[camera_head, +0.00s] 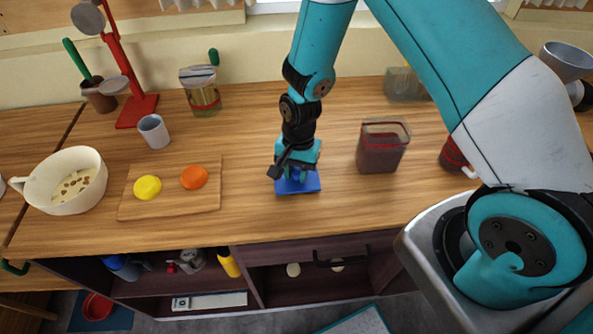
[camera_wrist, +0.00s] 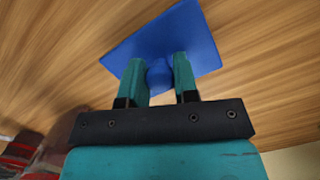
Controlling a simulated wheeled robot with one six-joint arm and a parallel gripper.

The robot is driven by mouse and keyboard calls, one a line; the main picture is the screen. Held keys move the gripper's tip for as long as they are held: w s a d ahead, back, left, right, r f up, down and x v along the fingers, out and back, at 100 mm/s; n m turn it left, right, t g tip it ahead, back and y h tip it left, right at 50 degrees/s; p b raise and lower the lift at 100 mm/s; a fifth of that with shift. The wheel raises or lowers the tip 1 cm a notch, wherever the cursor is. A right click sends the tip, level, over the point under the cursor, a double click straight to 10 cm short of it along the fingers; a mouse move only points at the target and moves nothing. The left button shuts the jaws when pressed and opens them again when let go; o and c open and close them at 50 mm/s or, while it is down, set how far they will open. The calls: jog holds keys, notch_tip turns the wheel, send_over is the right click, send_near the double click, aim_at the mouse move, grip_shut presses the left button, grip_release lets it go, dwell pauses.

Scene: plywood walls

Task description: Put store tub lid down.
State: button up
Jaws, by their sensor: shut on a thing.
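A flat blue lid (camera_head: 299,186) with a round knob is under my gripper (camera_head: 296,170) on the wooden counter. In the wrist view my gripper (camera_wrist: 160,78) is shut on the knob of the blue lid (camera_wrist: 196,35). The lid is at or just above the counter; I cannot tell whether it touches. A clear square tub (camera_head: 383,146) with dark reddish contents and a red band stands to the right of the lid, open at the top. It shows blurred at the lower left of the wrist view (camera_wrist: 50,155).
A cutting board (camera_head: 170,205) with a yellow and an orange piece lies to the left. The counter around the lid is bare.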

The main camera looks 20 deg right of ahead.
jog(key=shift+f, duration=0.55)
jog(key=shift+f, duration=0.1)
jog(key=o, duration=0.9)
